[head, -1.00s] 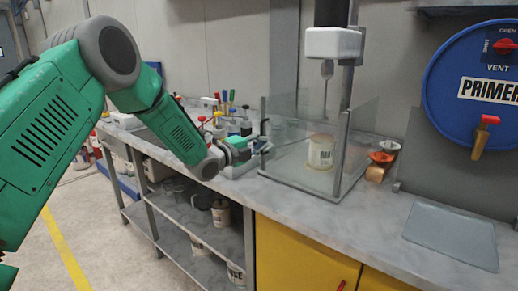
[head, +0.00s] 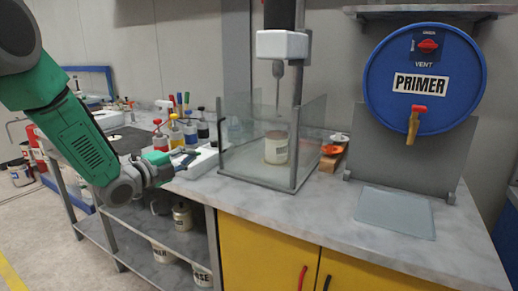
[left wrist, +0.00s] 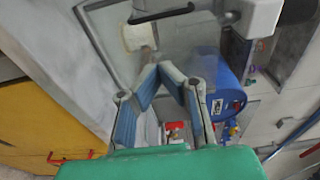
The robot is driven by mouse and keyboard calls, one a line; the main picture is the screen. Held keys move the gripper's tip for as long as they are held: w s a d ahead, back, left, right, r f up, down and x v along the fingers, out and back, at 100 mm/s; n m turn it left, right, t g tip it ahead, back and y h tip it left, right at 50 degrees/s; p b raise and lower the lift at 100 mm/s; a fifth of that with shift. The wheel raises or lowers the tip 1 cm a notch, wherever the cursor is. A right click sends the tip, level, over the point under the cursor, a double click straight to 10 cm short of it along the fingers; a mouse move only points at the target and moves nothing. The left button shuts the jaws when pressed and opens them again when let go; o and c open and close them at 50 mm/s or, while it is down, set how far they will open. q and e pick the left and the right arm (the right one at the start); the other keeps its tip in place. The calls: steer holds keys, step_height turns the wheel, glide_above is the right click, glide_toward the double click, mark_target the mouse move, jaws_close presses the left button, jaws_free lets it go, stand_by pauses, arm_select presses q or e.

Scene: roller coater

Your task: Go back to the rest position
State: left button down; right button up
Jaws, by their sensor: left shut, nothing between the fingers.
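My left arm comes in from the left in the head view, its green links reaching down past the bench front. My left gripper (head: 190,158) is in front of the bench's left part, beside the small white tray, and looks empty. In the left wrist view its two blue-padded fingers (left wrist: 170,68) lean together at the tips, with nothing seen between them. I cannot tell how far it is from the bench top. My right gripper is not in view.
A clear-walled mixer stand (head: 252,165) holds a white can (head: 276,148). Several colored bottles (head: 190,130) stand left of it. A blue PRIMER drum (head: 425,110) with a tap is at right, above a grey mat (head: 397,212). Yellow cabinets (head: 270,250) are below. The bench front right is clear.

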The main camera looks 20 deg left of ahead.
arm_select(q)
steer(key=s+d+f+n+g+y, duration=0.1)
steer(key=s+d+f+n+g, duration=0.2)
steer(key=f, duration=0.5)
steer(key=s+d+f+n+g+y, duration=0.1)
steer(key=s+d+f+n+g, duration=0.2)
steer(key=s+f, duration=0.4)
steer(key=s+d+f+n+g+y, duration=0.1)
steer(key=s+d+f+n, duration=0.3)
steer(key=f, duration=0.6)
steer(key=s+d+f+n+g, duration=0.1)
steer(key=s+f+n+g, duration=0.2)
steer(key=s, duration=0.6)
steer(key=s+d+f+n+g+y, duration=0.1)
steer(key=s+f+n+g, duration=0.2)
steer(key=s, duration=0.6)
steer(key=s+d+f+n+g, duration=0.2)
steer(key=s+f, duration=0.4)
steer(key=s, duration=0.4)
steer(key=shift+n+g+y, duration=0.3)
steer(key=shift+n+g, duration=0.5)
steer(key=shift+n, duration=0.4)
